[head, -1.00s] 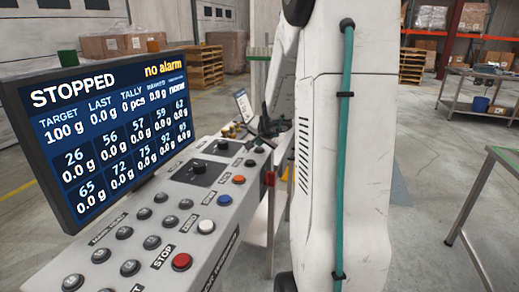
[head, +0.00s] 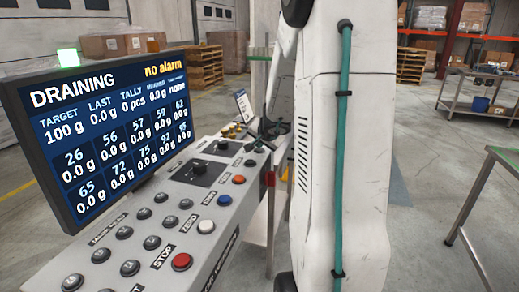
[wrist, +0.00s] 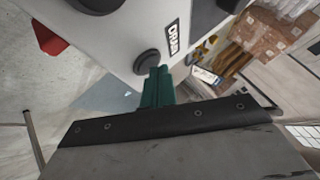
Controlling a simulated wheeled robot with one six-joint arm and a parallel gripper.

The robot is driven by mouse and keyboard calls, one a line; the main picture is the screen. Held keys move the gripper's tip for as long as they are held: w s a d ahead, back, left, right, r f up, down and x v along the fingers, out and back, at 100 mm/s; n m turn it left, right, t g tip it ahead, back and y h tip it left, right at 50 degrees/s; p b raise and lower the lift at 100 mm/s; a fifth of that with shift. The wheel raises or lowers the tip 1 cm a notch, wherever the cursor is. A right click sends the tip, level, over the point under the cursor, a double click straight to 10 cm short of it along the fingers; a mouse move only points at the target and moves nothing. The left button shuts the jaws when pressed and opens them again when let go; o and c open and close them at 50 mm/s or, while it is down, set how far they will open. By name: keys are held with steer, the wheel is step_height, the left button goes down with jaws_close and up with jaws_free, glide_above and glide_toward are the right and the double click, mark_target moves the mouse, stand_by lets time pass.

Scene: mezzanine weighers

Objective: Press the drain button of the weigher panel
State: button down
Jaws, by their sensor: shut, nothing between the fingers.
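The weigher panel (head: 205,240) is a pale grey console with rows of buttons. Its screen (head: 110,130) reads DRAINING and "no alarm". In the wrist view, the black round drain button (wrist: 147,62) sits beside a label (wrist: 171,38) that appears to read DRAIN. My gripper (wrist: 157,74) has its teal fingers shut and empty, with the tips at the button's near edge. I cannot tell whether they touch it. In the head view, my gripper (head: 264,136) is small and dark over the panel's far end, partly beside my white arm.
A green lamp (head: 68,58) is lit above the screen. A red stop button (head: 182,261) and white (head: 206,226), blue (head: 224,200) and orange (head: 239,180) buttons line the panel's right side. A metal table (head: 490,190) stands right. Pallets and boxes are behind.

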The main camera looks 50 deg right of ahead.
mark_target(260, 150)
steer(key=shift+r, duration=0.8)
steer(key=shift+r, duration=2.5)
